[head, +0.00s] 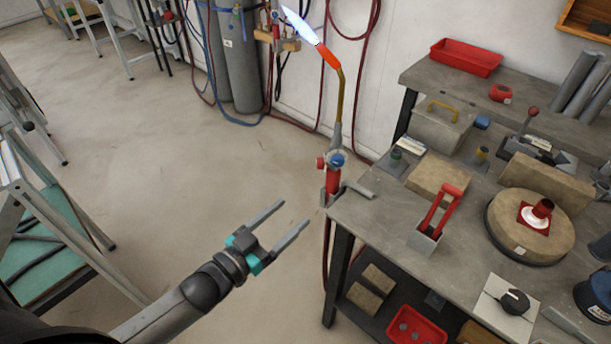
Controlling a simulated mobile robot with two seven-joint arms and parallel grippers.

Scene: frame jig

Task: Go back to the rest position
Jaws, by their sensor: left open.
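My left gripper (284,222) is open and empty. It hangs over the floor in the lower middle of the head view, left of the workbench (385,232) and apart from it. Its two grey fingers point up and to the right, toward the bench corner. My right gripper is not in the picture.
A torch (335,150) with a lit flame (299,24) stands upright at the bench's near left corner, close beyond my left fingers. A round block (505,232) bears a red flanged part (541,212). A red-handled tool (437,215) stands nearby. Floor left of the bench is clear.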

